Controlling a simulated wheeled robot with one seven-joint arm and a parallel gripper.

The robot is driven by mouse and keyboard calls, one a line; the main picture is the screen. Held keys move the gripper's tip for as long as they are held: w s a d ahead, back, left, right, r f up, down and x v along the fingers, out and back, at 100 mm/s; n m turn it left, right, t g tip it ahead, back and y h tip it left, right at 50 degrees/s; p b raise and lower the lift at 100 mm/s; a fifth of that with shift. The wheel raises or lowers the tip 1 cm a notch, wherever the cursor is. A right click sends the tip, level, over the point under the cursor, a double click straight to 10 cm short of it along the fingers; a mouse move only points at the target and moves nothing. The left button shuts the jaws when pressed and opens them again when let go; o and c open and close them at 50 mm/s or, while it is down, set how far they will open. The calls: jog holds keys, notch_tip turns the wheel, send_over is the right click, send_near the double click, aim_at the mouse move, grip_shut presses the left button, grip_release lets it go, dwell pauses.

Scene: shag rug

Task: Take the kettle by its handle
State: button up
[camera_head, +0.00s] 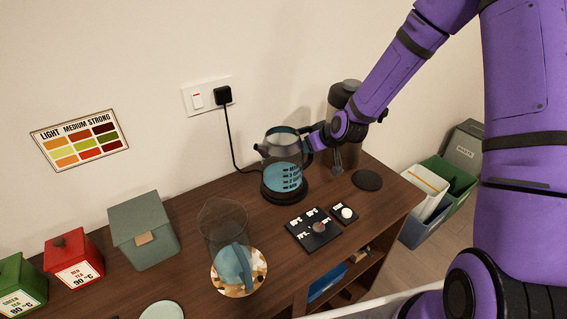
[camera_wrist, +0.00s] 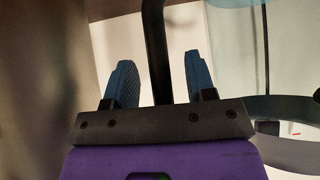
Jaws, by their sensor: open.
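The kettle (camera_head: 283,172) is clear with blue liquid, black markings and a dark handle, and stands upright on a black base by the wall. My gripper (camera_head: 314,139) is at its right side, by the handle. In the wrist view the two blue textured fingers (camera_wrist: 161,80) are open. The dark upright handle (camera_wrist: 155,40) runs down between them, with gaps showing on both sides. The clear kettle body (camera_wrist: 225,45) fills the right of that view. My gripper hides much of the handle in the head view.
A tall dark-topped grinder-like appliance (camera_head: 343,97) stands close behind my gripper. A cord (camera_head: 232,140) runs from the wall plug towards the kettle base. Bins (camera_head: 440,185) stand right of the cabinet.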

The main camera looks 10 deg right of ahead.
jog(key=shift+c, duration=0.3)
grip_shut()
jog(key=shift+w+r, duration=0.1)
